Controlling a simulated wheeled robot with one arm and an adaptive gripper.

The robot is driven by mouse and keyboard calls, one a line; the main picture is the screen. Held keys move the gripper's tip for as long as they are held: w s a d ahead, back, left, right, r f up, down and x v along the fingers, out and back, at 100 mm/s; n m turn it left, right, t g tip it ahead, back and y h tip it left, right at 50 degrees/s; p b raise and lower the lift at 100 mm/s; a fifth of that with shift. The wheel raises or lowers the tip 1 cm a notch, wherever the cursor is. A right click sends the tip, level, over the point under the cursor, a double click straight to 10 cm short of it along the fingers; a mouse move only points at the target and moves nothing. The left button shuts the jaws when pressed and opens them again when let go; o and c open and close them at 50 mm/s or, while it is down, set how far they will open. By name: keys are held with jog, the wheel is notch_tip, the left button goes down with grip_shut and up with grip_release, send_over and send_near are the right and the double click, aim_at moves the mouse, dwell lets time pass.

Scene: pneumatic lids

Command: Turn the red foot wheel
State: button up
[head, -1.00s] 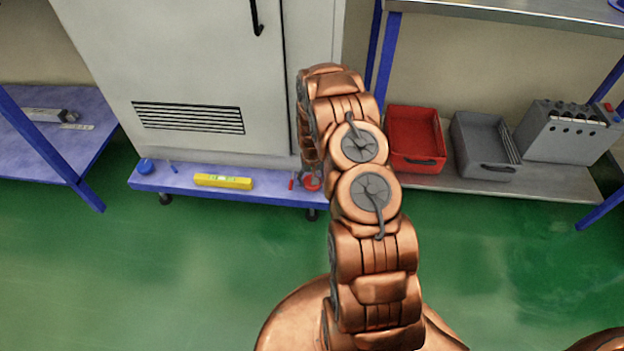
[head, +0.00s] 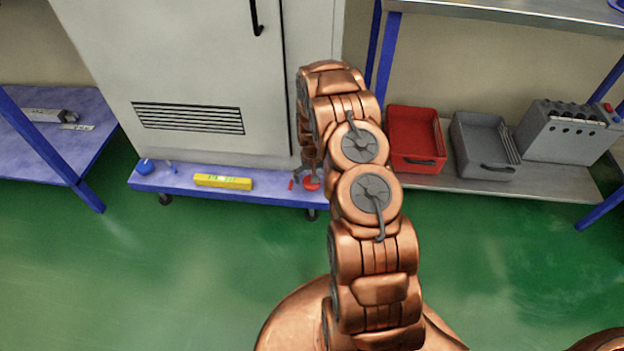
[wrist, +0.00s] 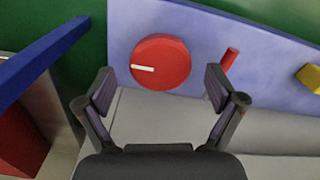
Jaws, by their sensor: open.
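The red foot wheel (wrist: 160,62) is a round red disc with a white line on its face, on the blue base ledge (wrist: 225,30) of the cabinet. In the wrist view the white line points left. In the head view the wheel (head: 312,184) sits near the right end of the ledge, partly behind my gripper. My gripper (wrist: 160,85) is open, its two fingers apart to the left and right of the wheel's lower part in the wrist view. Nothing is between the fingertips but the view of the wheel; I cannot tell whether they touch it.
A small red cylinder (wrist: 229,60) stands close to the right finger. A yellow level (head: 222,182) and a blue knob (head: 145,167) are further left on the ledge. A red bin (head: 415,139) and a grey bin (head: 484,146) stand on the right shelf. The green floor is clear.

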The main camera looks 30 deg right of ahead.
notch_tip(320, 180, up, 11)
dwell(0.5)
jog(key=shift+r, duration=0.1)
dwell(0.3)
jog(key=s+a+r+n+p, duration=0.1)
jog(key=s+a+r+p, duration=0.35)
jog(key=r, duration=0.75)
jog(key=s+a+r+n+p, duration=0.1)
jog(key=s+a+r+p, duration=0.4)
jog(key=r, duration=0.8)
jog(key=s+a+r+p, duration=0.3)
jog(key=a+r+p, duration=0.25)
jog(key=r, duration=0.65)
jog(key=s+a+r+n+g+p, duration=0.1)
jog(key=s+a+r+p, duration=0.3)
jog(key=s+r+p, duration=0.4)
jog(key=s+a+r+n+p, duration=0.2)
jog(key=s+a+r+p, duration=0.3)
jog(key=s+r, duration=1.1)
jog(key=s+p, duration=0.1)
jog(key=p, duration=0.2)
jog(key=shift+s+r+g+p, duration=0.15)
jog(key=shift+r+g+p, duration=0.15)
jog(key=shift+g+p, duration=0.1)
